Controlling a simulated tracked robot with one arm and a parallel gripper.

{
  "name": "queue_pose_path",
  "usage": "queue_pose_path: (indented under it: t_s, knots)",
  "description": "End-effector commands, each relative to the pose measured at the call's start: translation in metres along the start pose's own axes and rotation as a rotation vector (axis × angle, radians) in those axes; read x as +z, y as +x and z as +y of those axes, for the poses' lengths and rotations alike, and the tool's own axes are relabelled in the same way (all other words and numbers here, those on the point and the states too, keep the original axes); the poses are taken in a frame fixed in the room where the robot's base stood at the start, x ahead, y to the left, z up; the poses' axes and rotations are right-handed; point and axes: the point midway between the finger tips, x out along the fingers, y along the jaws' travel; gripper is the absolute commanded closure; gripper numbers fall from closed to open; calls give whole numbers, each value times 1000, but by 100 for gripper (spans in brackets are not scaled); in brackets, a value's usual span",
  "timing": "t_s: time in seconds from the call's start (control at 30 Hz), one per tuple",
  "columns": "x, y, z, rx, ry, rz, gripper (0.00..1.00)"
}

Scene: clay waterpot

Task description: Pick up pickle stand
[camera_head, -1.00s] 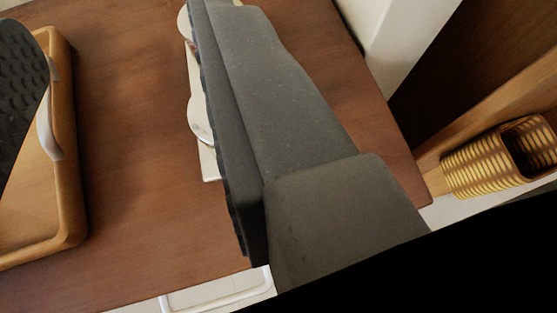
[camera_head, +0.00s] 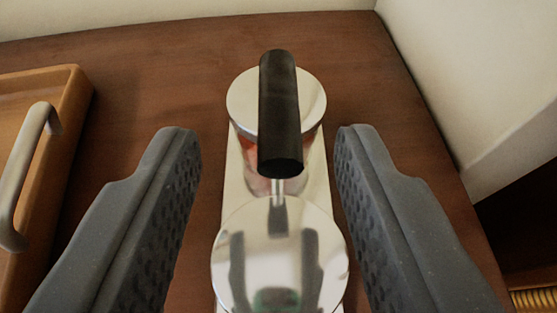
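The pickle stand (camera_head: 229,190) stands on the brown wooden table in the middle of the head camera view. It has a pale narrow base, two jars with shiny round metal lids, and a black handle (camera_head: 279,115) on a thin metal post between them. The near lid (camera_head: 290,235) mirrors my gripper. The far jar shows a reddish content below its lid (camera_head: 240,100). My gripper (camera_head: 270,150) is open, with one dark grey finger on each side of the stand. Clear gaps show between the fingers and the handle. The lower near part of the stand is cut off by the picture edge.
A wooden tray (camera_head: 75,110) with a grey curved handle (camera_head: 25,175) lies at the left, near my left finger. A white wall (camera_head: 480,70) is at the right and back. A yellow woven basket (camera_head: 535,299) shows at the lower right, beyond the table's edge.

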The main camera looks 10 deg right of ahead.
Motion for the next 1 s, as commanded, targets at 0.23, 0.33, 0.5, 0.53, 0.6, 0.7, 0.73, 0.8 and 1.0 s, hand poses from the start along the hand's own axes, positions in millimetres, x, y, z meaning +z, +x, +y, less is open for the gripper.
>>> queue_pose_path:
  t_s: [0.23, 0.33, 0.5, 0.53, 0.6, 0.7, 0.73, 0.8, 1.0]
  knots:
    - [-1, 31, 5, 1, 2, -2, 60]
    - [0, 43, 4, 0, 0, -3, 60]
    - [-3, 49, 4, -1, 1, -1, 60]
    - [-4, 49, 4, -1, 1, 0, 60]
    - [-3, 49, 4, -1, 0, -1, 60]
    - [-3, 48, 4, -1, 0, -1, 80]
    - [-3, 48, 4, -1, 0, -1, 88]
    - [-3, 48, 3, -1, 0, -1, 100]
    - [-3, 48, 3, -2, 0, -1, 100]
